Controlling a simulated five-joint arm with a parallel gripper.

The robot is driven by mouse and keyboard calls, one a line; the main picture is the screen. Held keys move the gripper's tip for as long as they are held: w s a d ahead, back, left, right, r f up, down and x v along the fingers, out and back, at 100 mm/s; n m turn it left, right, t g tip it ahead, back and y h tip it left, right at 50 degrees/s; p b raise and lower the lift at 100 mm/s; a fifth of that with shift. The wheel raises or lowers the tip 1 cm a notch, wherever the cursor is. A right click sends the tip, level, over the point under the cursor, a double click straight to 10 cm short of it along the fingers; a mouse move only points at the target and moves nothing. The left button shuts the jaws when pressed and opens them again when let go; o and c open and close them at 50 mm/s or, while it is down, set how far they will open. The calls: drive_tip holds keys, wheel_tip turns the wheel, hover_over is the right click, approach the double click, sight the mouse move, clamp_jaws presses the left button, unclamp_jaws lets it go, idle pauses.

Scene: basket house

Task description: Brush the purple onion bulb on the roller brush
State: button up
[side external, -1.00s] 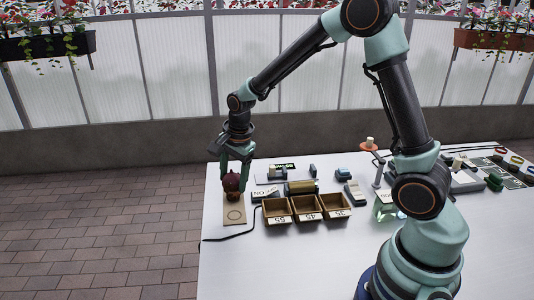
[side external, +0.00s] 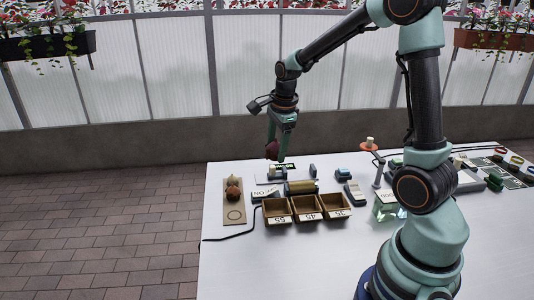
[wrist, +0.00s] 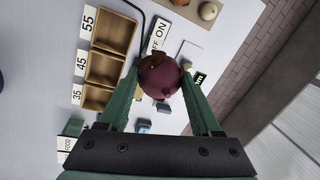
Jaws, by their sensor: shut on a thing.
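My gripper (side external: 278,148) is shut on the purple onion bulb (side external: 271,150) and holds it in the air above the back of the table. In the wrist view the dark red-purple bulb (wrist: 160,78) sits between the two green fingers, with a brown patch near its far end. The roller brush (side external: 301,187), a tan cylinder in a dark frame, lies on the table behind the wooden bins, below and to the right of the bulb. The bulb is apart from it. In the wrist view I cannot make out the roller.
Three wooden bins (side external: 307,211) labelled 55, 45 and 35 stand in front of the roller. An ON/OFF sign (side external: 265,193) is left of it. A tan board (side external: 234,214) holds brownish bulbs (side external: 233,188). The table's front left is clear.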

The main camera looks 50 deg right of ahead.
drive_tip(key=s+d+f+m, duration=0.1)
drive_tip(key=d, duration=0.1)
drive_tip(key=s+d+f+m, duration=0.1)
drive_tip(key=s+d, duration=0.1)
drive_tip(key=s+d+f+m, duration=0.1)
drive_tip(key=s+d, duration=0.1)
drive_tip(key=shift+s+d+f+m, duration=0.1)
drive_tip(key=shift+d+f+m, duration=0.1)
drive_tip(key=shift+f+m, duration=0.2)
drive_tip(key=shift+f, duration=2.5)
drive_tip(key=shift+f, duration=0.35)
drive_tip(key=shift+w+a, duration=0.4)
drive_tip(key=shift+w, duration=0.05)
drive_tip(key=shift+s+d, duration=0.4)
drive_tip(key=shift+s, duration=0.05)
idle(0.9)
drive_tip(key=shift+w+a, duration=0.4)
drive_tip(key=shift+a, duration=0.05)
drive_tip(key=shift+s+d, duration=0.4)
drive_tip(key=shift+d, duration=0.05)
idle(0.5)
wheel_tip(320, 180, up, 6)
idle(0.9)
